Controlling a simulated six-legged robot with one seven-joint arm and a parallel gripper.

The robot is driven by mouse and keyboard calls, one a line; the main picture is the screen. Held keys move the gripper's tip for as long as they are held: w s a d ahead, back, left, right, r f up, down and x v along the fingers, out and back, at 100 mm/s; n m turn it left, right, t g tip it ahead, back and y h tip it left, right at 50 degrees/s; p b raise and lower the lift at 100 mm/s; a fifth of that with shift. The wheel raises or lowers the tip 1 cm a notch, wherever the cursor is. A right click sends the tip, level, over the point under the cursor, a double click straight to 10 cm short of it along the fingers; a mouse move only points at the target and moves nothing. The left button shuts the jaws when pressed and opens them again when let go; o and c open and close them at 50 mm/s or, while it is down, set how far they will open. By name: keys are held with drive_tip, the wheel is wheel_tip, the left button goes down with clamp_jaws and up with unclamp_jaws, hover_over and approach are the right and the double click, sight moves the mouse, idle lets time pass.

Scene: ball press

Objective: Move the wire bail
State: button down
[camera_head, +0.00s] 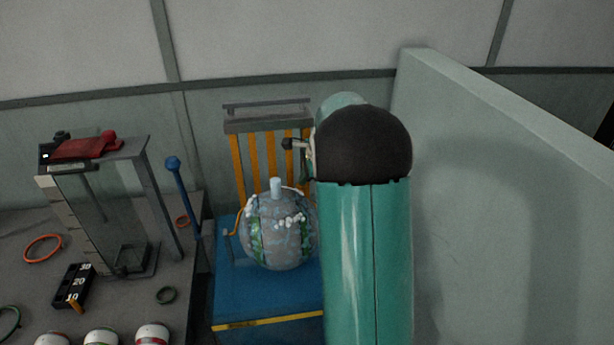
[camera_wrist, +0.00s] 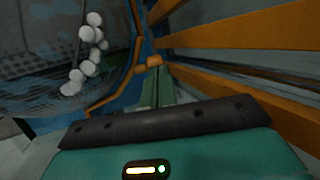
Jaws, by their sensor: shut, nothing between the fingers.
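A round, patterned grey-blue ball (camera_head: 276,232) with green bands, white beads and a pale top stub sits on a blue stand. A thin orange wire, which looks like the wire bail (camera_head: 237,222), shows at its left side. In the wrist view, an orange wire (camera_wrist: 119,91) curves close around the ball (camera_wrist: 60,60). My gripper (camera_wrist: 152,88) is shut and empty, between the ball and orange slats. Its tips are close to an orange piece on the wire (camera_wrist: 154,61); I cannot tell whether they touch. My arm hides the gripper in the head view.
Orange upright slats (camera_head: 262,160) stand close behind the ball on the blue stand (camera_head: 262,298). A pale wall (camera_head: 500,190) rises at the right. A grey table (camera_head: 40,218) at the left holds a clear-fronted frame, rings and small balls. A blue-knobbed lever (camera_head: 174,165) stands beside it.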

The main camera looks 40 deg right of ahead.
drive_tip(key=w+v, duration=0.1)
drive_tip(key=v, duration=1.2)
drive_tip(key=shift+s+d+r, duration=0.2)
drive_tip(key=shift+d+r, duration=0.1)
drive_tip(key=shift+r, duration=0.2)
drive_tip(key=s+a+r+n, duration=0.2)
drive_tip(key=s+a+n, duration=0.25)
drive_tip(key=a, duration=0.55)
drive_tip(key=s+a+r+n, duration=0.2)
drive_tip(key=s+a+n, duration=0.3)
drive_tip(key=a, duration=0.4)
drive_tip(key=s+a+f+n+h, duration=0.1)
drive_tip(key=s+a+f+n, duration=0.4)
drive_tip(key=s+a+n, duration=0.7)
drive_tip(key=shift+s+a+f+n+t, duration=0.15)
drive_tip(key=shift+s+n+t, duration=0.35)
drive_tip(key=shift+s, duration=0.6)
